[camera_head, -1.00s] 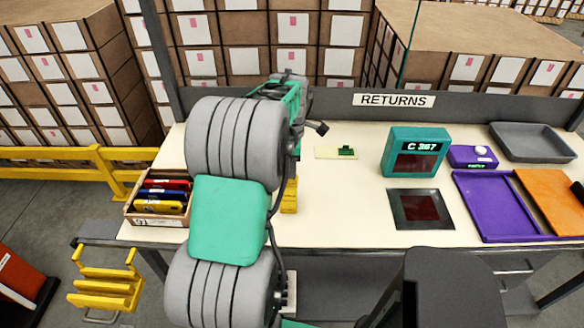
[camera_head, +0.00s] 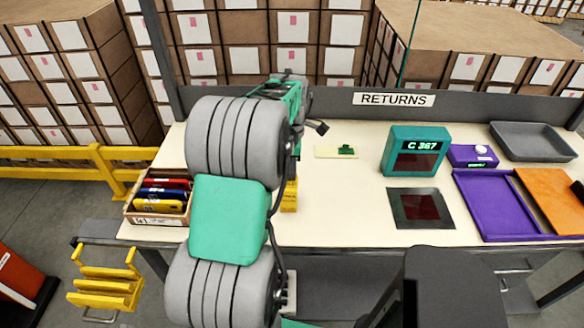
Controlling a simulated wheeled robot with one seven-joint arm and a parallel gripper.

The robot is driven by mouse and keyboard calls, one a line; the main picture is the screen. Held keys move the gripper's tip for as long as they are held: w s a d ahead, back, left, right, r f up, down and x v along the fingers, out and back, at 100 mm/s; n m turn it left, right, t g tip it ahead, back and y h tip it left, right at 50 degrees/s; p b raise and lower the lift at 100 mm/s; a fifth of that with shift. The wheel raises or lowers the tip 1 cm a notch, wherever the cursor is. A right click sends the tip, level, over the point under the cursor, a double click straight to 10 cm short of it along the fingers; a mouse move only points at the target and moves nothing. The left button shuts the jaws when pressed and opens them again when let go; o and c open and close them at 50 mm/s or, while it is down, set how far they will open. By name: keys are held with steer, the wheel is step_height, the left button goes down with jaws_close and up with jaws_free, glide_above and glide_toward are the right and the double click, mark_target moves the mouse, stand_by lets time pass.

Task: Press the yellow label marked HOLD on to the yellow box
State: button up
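The yellow box (camera_head: 289,197) stands on the cream table just right of my arm, which covers its left part. Small dark marks show on its visible face, too small to read. I cannot make out a separate yellow HOLD label. My arm rises through the middle of the view and bends over the table.
A carton of coloured packets (camera_head: 160,204) stands at left. A pale strip with a green piece (camera_head: 325,152) lies behind the box. Right are a teal display (camera_head: 387,160), a dark panel (camera_head: 397,208), a purple device (camera_head: 460,158), purple and orange trays and a grey tray (camera_head: 500,146).

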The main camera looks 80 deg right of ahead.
steer(key=shift+o, duration=0.4)
steer(key=shift+a+f, duration=0.2)
steer(key=r+p, duration=0.1)
steer(key=r, duration=0.1)
steer(key=w+r+p, duration=0.1)
steer(key=r+p, duration=0.1)
steer(key=w+r+p, duration=0.1)
steer(key=r, duration=0.2)
steer(key=shift+a+p, duration=0.2)
steer(key=shift+p, duration=0.1)
steer(key=w+a+m+b, duration=0.1)
steer(key=w+a+b, duration=0.1)
steer(key=w+a, duration=0.95)
steer(key=w+a+b, duration=0.2)
steer(key=w+a, duration=0.6)
steer(key=w, duration=0.7)
steer(key=shift+s+d+r+p, duration=0.1)
steer(key=shift+r+p, duration=2.3)
steer(key=shift+r, duration=0.1)
